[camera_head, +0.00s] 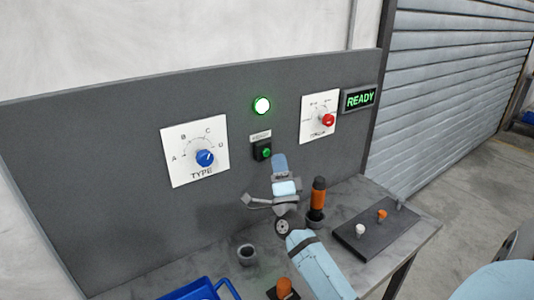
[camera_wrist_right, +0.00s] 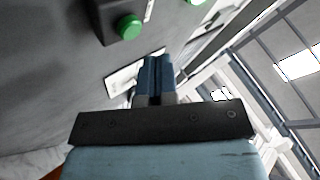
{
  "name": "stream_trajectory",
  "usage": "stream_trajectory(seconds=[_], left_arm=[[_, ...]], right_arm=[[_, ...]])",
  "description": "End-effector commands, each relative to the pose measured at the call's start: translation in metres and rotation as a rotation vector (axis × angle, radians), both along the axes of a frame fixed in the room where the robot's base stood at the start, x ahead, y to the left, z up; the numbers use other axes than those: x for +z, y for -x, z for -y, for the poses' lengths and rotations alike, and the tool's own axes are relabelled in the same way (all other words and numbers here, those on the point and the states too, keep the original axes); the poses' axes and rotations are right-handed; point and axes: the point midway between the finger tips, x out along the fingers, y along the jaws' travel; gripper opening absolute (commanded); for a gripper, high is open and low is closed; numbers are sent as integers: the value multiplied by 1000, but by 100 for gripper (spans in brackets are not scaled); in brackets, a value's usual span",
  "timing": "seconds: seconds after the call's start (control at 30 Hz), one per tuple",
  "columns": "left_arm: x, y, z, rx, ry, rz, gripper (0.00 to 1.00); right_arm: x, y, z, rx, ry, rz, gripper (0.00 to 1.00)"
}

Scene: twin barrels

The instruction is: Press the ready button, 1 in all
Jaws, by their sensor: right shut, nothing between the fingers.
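The ready button is a green round button (camera_head: 266,153) in a dark housing on the grey upright panel, under a small label that is hard to read. It also shows in the right wrist view (camera_wrist_right: 128,27). My right gripper (camera_head: 279,160) is in front of the panel, just right of and slightly below the button in the head view. Its blue fingers (camera_wrist_right: 156,75) are shut and empty. In the wrist view they are apart from the button, which lies up and to the left of them. My left gripper is not in view.
A green lamp (camera_head: 262,106) and a READY sign (camera_head: 360,99) are lit. The TYPE dial (camera_head: 205,158) and a red knob (camera_head: 327,120) flank the button. An orange-black handle (camera_head: 318,194), a dark block with pegs (camera_head: 362,243) and a blue tray (camera_head: 199,291) are on the table.

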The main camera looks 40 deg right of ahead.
Motion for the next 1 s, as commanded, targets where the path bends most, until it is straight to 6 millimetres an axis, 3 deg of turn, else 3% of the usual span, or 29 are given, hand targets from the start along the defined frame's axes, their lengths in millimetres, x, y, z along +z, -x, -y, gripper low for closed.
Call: stream_trajectory(seconds=[0.4,1.0], left_arm=[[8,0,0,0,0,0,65],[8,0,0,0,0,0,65]], right_arm=[[1,38,-4,-1,1,0,0],[1,40,-4,-1,0,0,0]])
